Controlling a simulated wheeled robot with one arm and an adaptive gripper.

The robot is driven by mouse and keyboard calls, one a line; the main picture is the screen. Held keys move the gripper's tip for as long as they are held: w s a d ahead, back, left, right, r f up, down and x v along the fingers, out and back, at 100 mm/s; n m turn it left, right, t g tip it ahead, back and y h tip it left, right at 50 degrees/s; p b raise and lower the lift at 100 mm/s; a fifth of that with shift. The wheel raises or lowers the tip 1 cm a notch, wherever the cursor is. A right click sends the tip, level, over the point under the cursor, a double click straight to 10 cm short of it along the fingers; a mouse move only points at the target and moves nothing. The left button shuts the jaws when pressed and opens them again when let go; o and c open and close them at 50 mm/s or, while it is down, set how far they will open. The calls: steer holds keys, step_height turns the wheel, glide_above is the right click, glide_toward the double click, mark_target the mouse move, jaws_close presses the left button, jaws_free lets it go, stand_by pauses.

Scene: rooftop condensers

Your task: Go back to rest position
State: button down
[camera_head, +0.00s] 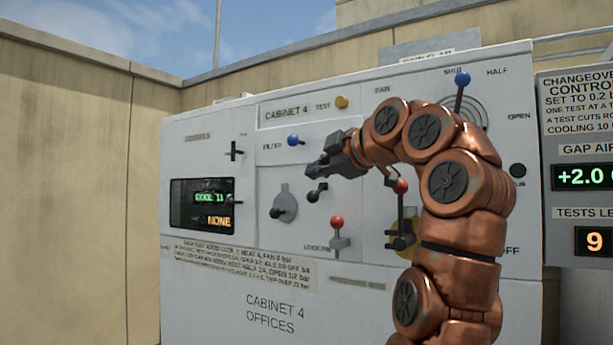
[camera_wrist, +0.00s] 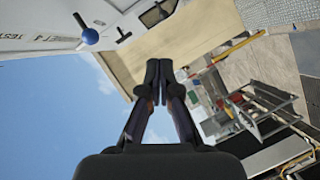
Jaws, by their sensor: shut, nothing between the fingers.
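My gripper (camera_head: 314,173) is shut and empty at the end of my copper-coloured arm. In the head view it stands in front of the white panel of cabinet 4 (camera_head: 270,318), just below and right of the blue filter knob (camera_head: 293,140). A dark lever knob shows just below the fingers; I cannot tell whether they touch it. In the wrist view the closed fingers (camera_wrist: 158,66) point away with nothing between them. A blue knob (camera_wrist: 90,36) shows at the upper left there, apart from the fingers. My arm hides part of the panel's right side.
The panel carries a red lockpin knob (camera_head: 337,222), a dark rotary handle (camera_head: 284,207), a yellow test knob (camera_head: 341,102) and a lit display (camera_head: 203,205). A blue-tipped shutter lever (camera_head: 462,79) stands upper right. A changeover board (camera_head: 583,130) stands at the right. A metal cart (camera_wrist: 262,115) shows in the wrist view.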

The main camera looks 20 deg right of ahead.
steer(key=shift+s+d, duration=0.25)
steer(key=shift+s, duration=0.4)
steer(key=s+a+f+m+g+p, duration=0.2)
steer(key=a+f+m+g, duration=0.1)
steer(key=f, duration=0.5)
steer(key=s+a+f+m+g+p, duration=0.2)
steer(key=a+f+m+g, duration=0.1)
steer(key=f, duration=0.4)
steer(key=s+a+f+m+g+p, duration=0.2)
steer(key=s+a+f+m+g, duration=0.15)
steer(key=f, duration=0.45)
steer(key=s+d+f+m+g+h+p, duration=0.1)
steer(key=s+f+m+g+h+p, duration=0.1)
steer(key=s+f, duration=1)
steer(key=s+d+f+m+g+h+p, duration=0.2)
steer(key=s+f+m+g+p, duration=0.1)
steer(key=s+f, duration=1)
steer(key=s+m+g, duration=0.1)
steer(key=s+g, duration=0.1)
steer(key=s, duration=0.3)
steer(key=shift+d, duration=0.3)
steer(key=shift+s+r+m, duration=0.1)
steer(key=shift+m, duration=0.15)
